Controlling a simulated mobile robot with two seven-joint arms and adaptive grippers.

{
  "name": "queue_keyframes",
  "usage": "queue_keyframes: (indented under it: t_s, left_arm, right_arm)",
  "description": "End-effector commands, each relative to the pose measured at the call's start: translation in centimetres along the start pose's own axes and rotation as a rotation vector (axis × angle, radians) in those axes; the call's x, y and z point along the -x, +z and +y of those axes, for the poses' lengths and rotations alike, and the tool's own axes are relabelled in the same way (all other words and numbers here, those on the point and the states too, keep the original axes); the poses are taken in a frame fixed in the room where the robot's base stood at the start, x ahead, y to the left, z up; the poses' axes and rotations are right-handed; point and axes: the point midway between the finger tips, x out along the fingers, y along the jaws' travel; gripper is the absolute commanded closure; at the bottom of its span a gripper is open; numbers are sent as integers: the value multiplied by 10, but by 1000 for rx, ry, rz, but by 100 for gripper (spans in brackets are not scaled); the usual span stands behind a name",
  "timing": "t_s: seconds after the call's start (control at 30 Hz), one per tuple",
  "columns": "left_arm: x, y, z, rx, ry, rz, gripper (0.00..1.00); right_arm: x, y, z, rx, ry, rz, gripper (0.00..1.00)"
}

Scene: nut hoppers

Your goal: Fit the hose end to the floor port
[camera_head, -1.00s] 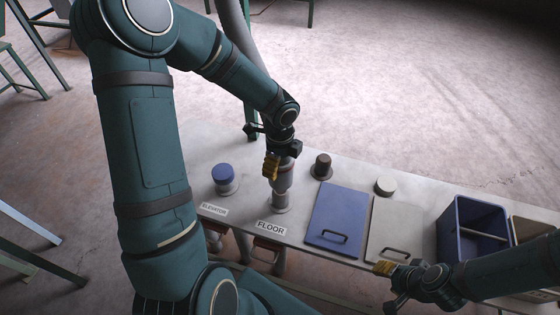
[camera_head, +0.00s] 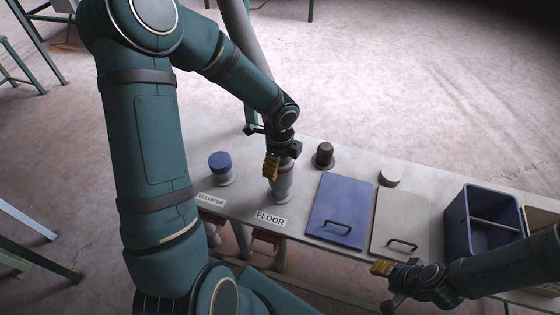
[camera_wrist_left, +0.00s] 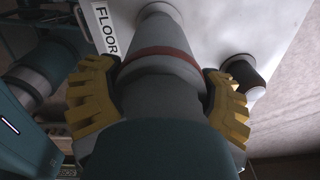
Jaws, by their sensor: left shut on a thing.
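My left gripper (camera_head: 272,167) is shut on the grey hose end (camera_wrist_left: 160,75) and holds it upright over the floor port (camera_head: 280,198), behind the FLOOR label (camera_head: 270,219). In the left wrist view the yellow fingers (camera_wrist_left: 165,100) lie on both sides of the grey cuff. A reddish band rings the grey column, and the pale port base (camera_wrist_left: 160,10) shows beyond it. The hose end and the port are in line and look touching; I cannot tell how deep the fit is. My right gripper (camera_head: 384,284) is at the table's front edge, its opening unclear.
A blue-capped port (camera_head: 219,160) stands left, behind the ELEVATOR label (camera_head: 211,200). A dark-capped port (camera_head: 323,154) and a low pale cap (camera_head: 390,176) stand right. Blue (camera_head: 340,210) and pale (camera_head: 401,228) handled lids and a blue bin (camera_head: 461,225) line the table.

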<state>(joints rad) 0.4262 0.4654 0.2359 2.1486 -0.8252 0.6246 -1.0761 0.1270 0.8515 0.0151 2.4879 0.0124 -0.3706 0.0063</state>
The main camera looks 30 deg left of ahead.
Motion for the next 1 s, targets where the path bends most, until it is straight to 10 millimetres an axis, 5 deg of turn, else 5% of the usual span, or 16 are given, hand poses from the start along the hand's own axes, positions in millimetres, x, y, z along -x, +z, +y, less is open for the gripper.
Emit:
queue_keyframes:
  t_s: [0.4,0.43,0.5,0.83,1.0]
  left_arm:
    - [-5,0,0,0,-1,0,68]
    - [-5,0,0,0,-1,0,19]
    - [-5,0,0,0,-1,0,0]
    - [-3,0,0,0,-1,-1,0]
    - [18,0,-1,1,-6,-2,0]
  right_arm:
    - [-3,2,1,2,-1,-4,53]
    - [-3,2,1,2,-1,-4,53]
    - [-3,2,1,2,-1,-4,53]
    - [-4,2,1,2,-1,-3,53]
    - [-4,2,1,2,-1,-3,53]
